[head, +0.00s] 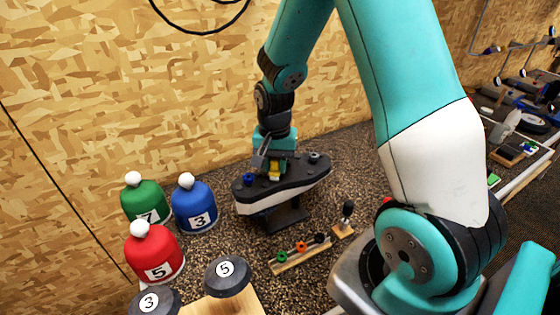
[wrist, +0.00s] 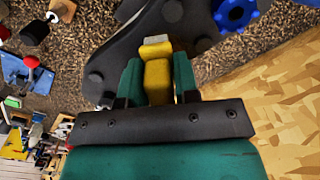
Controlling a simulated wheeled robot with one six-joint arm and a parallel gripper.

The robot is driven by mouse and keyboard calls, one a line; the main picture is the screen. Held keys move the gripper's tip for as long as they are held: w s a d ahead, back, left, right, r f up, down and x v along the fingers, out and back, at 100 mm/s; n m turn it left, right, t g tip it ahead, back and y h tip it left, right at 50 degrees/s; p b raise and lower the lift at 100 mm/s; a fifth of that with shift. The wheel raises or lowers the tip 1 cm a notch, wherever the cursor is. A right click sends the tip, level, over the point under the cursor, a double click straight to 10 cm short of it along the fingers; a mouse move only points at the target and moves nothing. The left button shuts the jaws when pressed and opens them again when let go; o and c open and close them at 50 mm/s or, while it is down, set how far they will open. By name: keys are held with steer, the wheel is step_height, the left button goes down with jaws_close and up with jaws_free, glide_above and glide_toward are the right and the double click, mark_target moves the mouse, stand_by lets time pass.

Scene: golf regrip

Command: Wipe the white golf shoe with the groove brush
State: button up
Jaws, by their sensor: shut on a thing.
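The golf shoe (head: 252,207) is sole up on a dark stand (head: 285,217), with a white side band and a dark sole. The sole has a blue spike (head: 249,179) at its left end and a dark knob at its right. My gripper (head: 274,167) is shut on the yellow groove brush (head: 274,172), directly above the middle of the sole. In the wrist view, the green fingers (wrist: 157,82) clasp the brush (wrist: 158,78), its pale tip pointing at the dark sole (wrist: 190,22). I cannot tell whether the tip touches it.
Green (head: 145,200), blue (head: 194,205) and red (head: 154,252) numbered headcovers stand at left. A wooden strip with coloured spikes (head: 300,254) and a small block with a black-handled tool (head: 344,228) lie in front of the shoe. A chipboard wall (head: 120,80) rises behind.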

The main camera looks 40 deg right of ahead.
steer(key=shift+w+a+f, duration=0.1)
steer(key=shift+w+a, duration=0.1)
steer(key=shift+a, duration=0.8)
steer(key=shift+w+a, duration=0.2)
steer(key=shift+a, duration=0.75)
step_height(320, 180, up, 6)
steer(key=p, duration=0.5)
steer(key=shift+c, duration=0.4)
step_height(320, 180, up, 3)
steer(key=p, duration=0.2)
steer(key=shift+p, duration=0.3)
steer(key=shift+f, duration=0.1)
steer(key=b, duration=0.5)
glide_above(261, 181)
steer(key=shift+s+f, duration=0.1)
steer(key=shift+f, duration=3.3)
